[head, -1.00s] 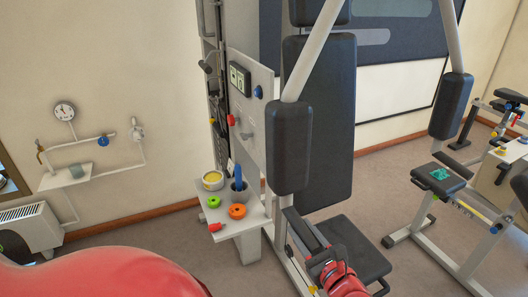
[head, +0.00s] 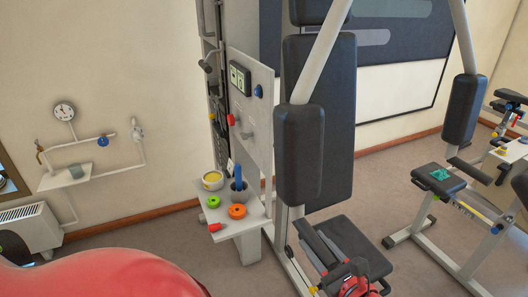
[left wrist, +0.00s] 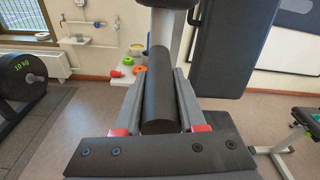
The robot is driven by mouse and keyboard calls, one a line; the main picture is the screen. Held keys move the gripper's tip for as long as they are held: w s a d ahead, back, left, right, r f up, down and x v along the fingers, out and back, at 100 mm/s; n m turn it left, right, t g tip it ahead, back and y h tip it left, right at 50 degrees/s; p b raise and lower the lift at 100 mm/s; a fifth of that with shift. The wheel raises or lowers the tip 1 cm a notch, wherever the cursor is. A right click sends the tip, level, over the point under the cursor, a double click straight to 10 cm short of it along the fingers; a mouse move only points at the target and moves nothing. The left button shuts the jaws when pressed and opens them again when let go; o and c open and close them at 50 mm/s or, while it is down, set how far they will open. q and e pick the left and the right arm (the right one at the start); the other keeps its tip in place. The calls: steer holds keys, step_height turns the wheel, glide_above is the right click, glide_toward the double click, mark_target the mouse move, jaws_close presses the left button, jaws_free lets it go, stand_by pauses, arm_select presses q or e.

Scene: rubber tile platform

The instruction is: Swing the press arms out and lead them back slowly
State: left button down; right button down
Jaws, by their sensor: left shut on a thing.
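The press machine has two pale press arms with dark pads. The near arm's pad (head: 299,155) hangs in front of the tall dark backrest (head: 338,110). The far arm's pad (head: 464,108) is out to the right. My left gripper (head: 313,240) is below the near pad, beside the dark seat (head: 352,238). In the left wrist view its two grey, red-based fingers are shut on a dark cylindrical handle (left wrist: 160,105) lying lengthwise between them. In the head view the gripper mostly hides this handle. My right gripper is not in view.
A small side shelf (head: 228,226) holds a yellow-topped tub, a dark cup, and green and orange rings. A bench with a dark pad (head: 436,176) stands to the right. A heater (head: 32,232) and wall pipes are at left. Floor is open between shelf and heater.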

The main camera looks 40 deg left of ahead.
mark_target(334, 261)
arm_select(q)
steer(key=shift+s+d+r, duration=0.2)
steer(key=shift+d, duration=0.55)
steer(key=shift+h, duration=0.4)
steer(key=shift+r+b+v, duration=0.15)
steer(key=shift+b+v, duration=0.2)
steer(key=shift+v, duration=0.9)
steer(key=shift+r+b+v, duration=0.15)
steer(key=shift+b+v, duration=0.2)
steer(key=shift+v, duration=0.95)
steer(key=shift+y, duration=0.3)
steer(key=shift+f+b+x, duration=0.2)
steer(key=shift+b+x, duration=0.7)
steer(key=shift+x, duration=0.35)
steer(key=shift+f+b+x, duration=0.25)
steer(key=shift+b+x, duration=0.6)
steer(key=shift+x, duration=0.4)
steer(key=shift+w+a, duration=0.1)
steer(key=shift+a, duration=0.1)
